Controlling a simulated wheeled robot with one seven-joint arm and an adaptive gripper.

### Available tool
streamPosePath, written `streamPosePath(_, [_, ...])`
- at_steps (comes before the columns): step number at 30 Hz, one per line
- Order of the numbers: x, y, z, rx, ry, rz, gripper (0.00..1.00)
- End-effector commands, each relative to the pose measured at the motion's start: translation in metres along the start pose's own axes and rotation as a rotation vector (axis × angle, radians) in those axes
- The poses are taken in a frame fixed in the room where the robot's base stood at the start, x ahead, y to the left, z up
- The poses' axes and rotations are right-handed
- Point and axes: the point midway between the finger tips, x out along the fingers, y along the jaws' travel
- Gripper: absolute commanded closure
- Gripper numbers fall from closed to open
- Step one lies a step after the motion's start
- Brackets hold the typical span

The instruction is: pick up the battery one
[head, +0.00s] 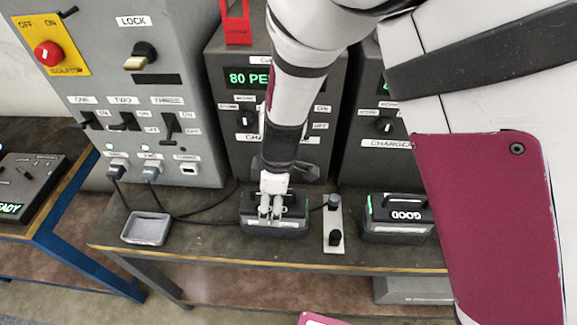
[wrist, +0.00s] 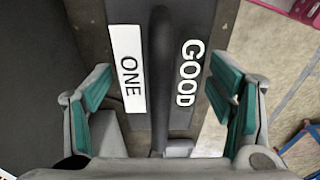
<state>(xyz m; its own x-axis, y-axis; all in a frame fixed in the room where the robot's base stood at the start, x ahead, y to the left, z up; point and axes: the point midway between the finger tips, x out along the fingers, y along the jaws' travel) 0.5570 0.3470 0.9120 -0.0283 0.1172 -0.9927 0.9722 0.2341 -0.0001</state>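Battery one (head: 274,231) stands on the bench in front of the left charger, a dark box with a white label strip on its front. My gripper (head: 270,210) is right over it and hides part of its top. In the wrist view battery one (wrist: 205,20) shows from above, with the labels "ONE" and "GOOD" on either side of a dark bar handle (wrist: 160,70). My gripper (wrist: 165,105) is open, its green-padded fingers apart on the two sides of the handle. The pads do not touch the handle. How low the fingertips are is hard to tell.
A second battery marked "GOOD" (head: 396,226) stands to the right. Between them is a small plate with black knobs (head: 334,228). A grey tray (head: 146,229) lies at left, with cables near it. Chargers (head: 235,110) and a control cabinet (head: 130,60) stand behind.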

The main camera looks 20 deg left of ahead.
Motion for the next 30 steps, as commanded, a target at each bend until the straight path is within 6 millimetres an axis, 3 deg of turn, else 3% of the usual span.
streamPosePath(1, [0.0,0.0,0.0,0.0,0.0,0.0,0.43])
streamPosePath(6, [0.0,0.0,0.0,0.0,0.0,0.0,0.82])
streamPosePath(9, [0.0,0.0,0.0,0.0,0.0,0.0,1.0])
streamPosePath(20, [-0.009,0.001,-0.002,0.001,0.004,0.005,1.0])
streamPosePath(30, [-0.06,0.0,-0.009,0.0,0.006,0.008,1.0])
